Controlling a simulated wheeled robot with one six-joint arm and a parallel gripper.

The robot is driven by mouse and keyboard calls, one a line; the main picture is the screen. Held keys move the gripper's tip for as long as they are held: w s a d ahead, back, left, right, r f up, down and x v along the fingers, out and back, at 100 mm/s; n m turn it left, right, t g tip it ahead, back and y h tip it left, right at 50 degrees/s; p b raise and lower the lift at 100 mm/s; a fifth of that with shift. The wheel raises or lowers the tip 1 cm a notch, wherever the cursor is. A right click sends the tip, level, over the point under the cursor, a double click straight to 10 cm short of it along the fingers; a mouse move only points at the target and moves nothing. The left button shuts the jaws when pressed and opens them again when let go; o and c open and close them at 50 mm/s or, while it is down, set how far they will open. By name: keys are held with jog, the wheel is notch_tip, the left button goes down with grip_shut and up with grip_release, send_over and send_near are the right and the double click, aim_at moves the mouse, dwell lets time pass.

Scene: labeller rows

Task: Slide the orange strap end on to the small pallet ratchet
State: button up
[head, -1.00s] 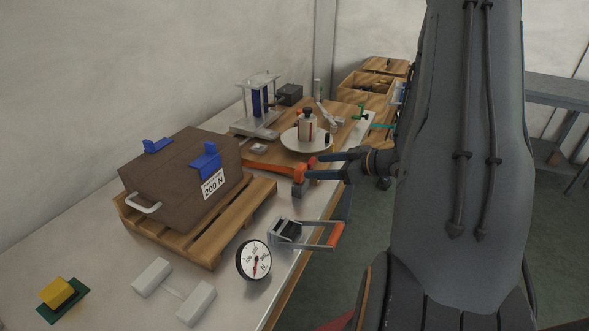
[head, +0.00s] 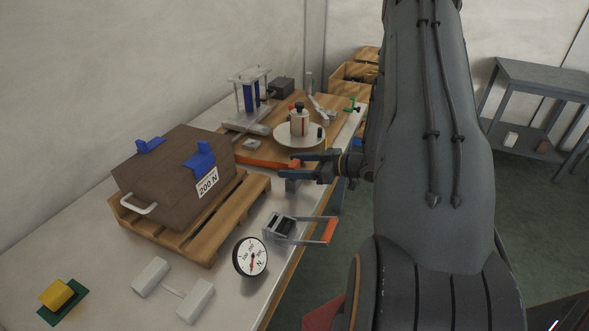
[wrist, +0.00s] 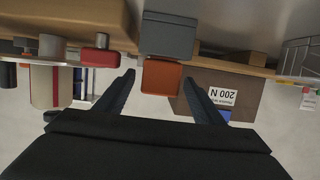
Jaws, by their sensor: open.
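The orange strap (head: 265,161) runs along the far side of the small pallet (head: 215,225). Its orange end block (wrist: 161,77) shows in the wrist view between the two fingers, in front of a grey block (wrist: 168,35). My gripper (head: 289,166) is open, its fingers on either side of the strap end; contact cannot be told. In the head view the gripper mostly hides the strap end. A ratchet with a metal frame (head: 284,226) and orange handle stands near the table's front edge, beside the pallet and apart from the gripper.
A brown 200 N box (head: 165,172) with blue brackets sits on the pallet. A round dial (head: 250,257) stands near the ratchet. A white plate with a bottle (head: 299,122) lies behind the gripper. A yellow block (head: 56,293) is at the near left.

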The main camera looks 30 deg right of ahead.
jog(key=c, duration=1.1)
jog(key=shift+c, duration=0.2)
jog(key=shift+r, duration=0.1)
